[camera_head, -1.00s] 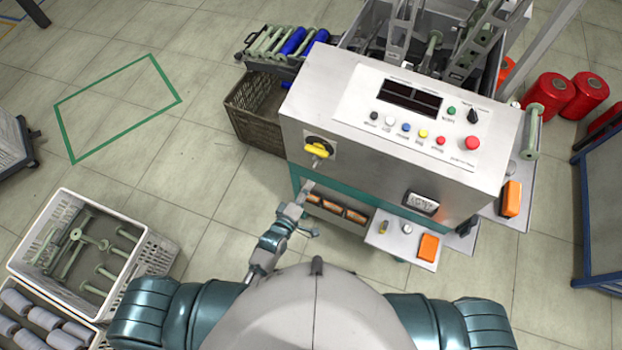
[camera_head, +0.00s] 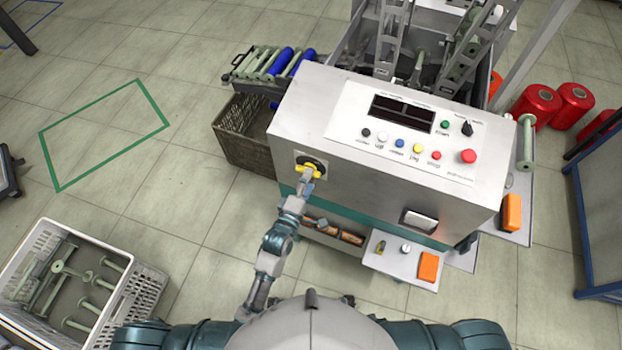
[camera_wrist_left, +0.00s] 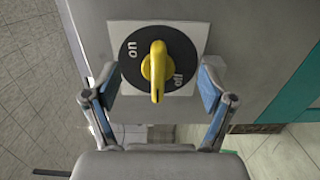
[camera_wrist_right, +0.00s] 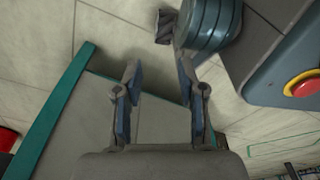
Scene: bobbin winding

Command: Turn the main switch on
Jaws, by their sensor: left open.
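The main switch is a yellow knob (camera_head: 309,170) on a black dial (camera_wrist_left: 128,70), on the machine's left front. In the left wrist view the knob (camera_wrist_left: 158,66) stands roughly upright in the picture, its long end pointing down. "on" is printed at the dial's upper left and "off" at its lower right. My left gripper (camera_wrist_left: 158,88) is open, its fingers spread on either side of the knob with gaps visible; contact does not show. In the head view its fingers partly cover the knob. My right gripper (camera_wrist_right: 160,78) is open and empty, over the floor, outside the head view.
The machine's panel (camera_head: 405,125) carries several buttons and a red stop button (camera_head: 468,156). A brown crate (camera_head: 243,130) stands left of the machine, a white crate (camera_head: 147,287) of green bobbins at lower left. Red spools (camera_head: 537,105) stand at right.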

